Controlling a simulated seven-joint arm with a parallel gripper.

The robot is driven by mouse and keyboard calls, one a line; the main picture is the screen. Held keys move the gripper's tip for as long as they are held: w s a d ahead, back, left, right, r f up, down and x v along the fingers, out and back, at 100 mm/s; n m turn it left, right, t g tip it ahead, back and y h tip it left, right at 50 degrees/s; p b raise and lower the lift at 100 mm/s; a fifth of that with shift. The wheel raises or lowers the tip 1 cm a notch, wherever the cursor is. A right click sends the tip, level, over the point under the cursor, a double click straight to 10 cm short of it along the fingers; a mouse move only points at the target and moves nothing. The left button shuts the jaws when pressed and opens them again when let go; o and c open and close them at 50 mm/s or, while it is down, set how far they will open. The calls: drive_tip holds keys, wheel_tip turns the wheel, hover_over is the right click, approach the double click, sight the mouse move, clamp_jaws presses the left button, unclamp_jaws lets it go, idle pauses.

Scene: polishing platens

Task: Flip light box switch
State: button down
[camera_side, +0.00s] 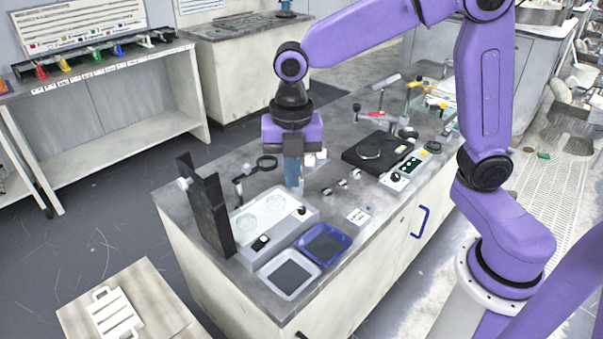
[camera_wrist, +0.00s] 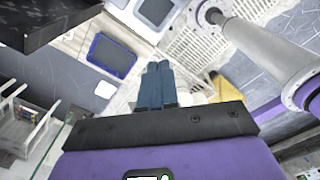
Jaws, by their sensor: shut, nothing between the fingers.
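The light box (camera_side: 265,217) is a pale grey box with two round pale dishes on its top, at the near left end of the bench in the side view. A small black-and-white switch (camera_side: 261,242) sits on its near left corner, and a dark knob (camera_side: 301,210) on its right end. My gripper (camera_side: 293,184) points down behind and right of the box, apart from the switch. Its blue fingers are together and empty; they also show in the wrist view (camera_wrist: 157,66). I cannot make out the switch in the wrist view.
A blue tray (camera_side: 346,238) and a white tray (camera_side: 268,292) lie in front of the box. A tall black panel (camera_side: 212,215) stands at its left. A magnifier on a stand (camera_side: 239,187) is behind it. A black polishing unit (camera_side: 355,157) is further right.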

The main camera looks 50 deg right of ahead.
drive_tip(key=shift+s+d+m, duration=0.2)
drive_tip(key=shift+s+m, duration=0.4)
drive_tip(key=shift+s, duration=0.35)
drive_tip(key=s+d+f+m, duration=0.1)
drive_tip(key=s+d+m, duration=0.4)
drive_tip(key=s+m, duration=0.3)
drive_tip(key=s+d+f+m, duration=0.1)
drive_tip(key=s+d+m, duration=0.45)
drive_tip(key=s, duration=0.45)
drive_tip(key=n+y, duration=0.2)
drive_tip(key=n, duration=0.3)
hover_over(263, 239)
drive_tip(key=d, duration=0.2)
wheel_tip(263, 239, down, 10)
drive_tip(key=f, duration=0.4)
drive_tip(key=a+f, duration=0.1)
drive_tip(key=f, duration=0.7)
drive_tip(key=shift+a+f, duration=0.2)
drive_tip(key=shift+d+f, duration=0.1)
drive_tip(key=shift+f, duration=0.3)
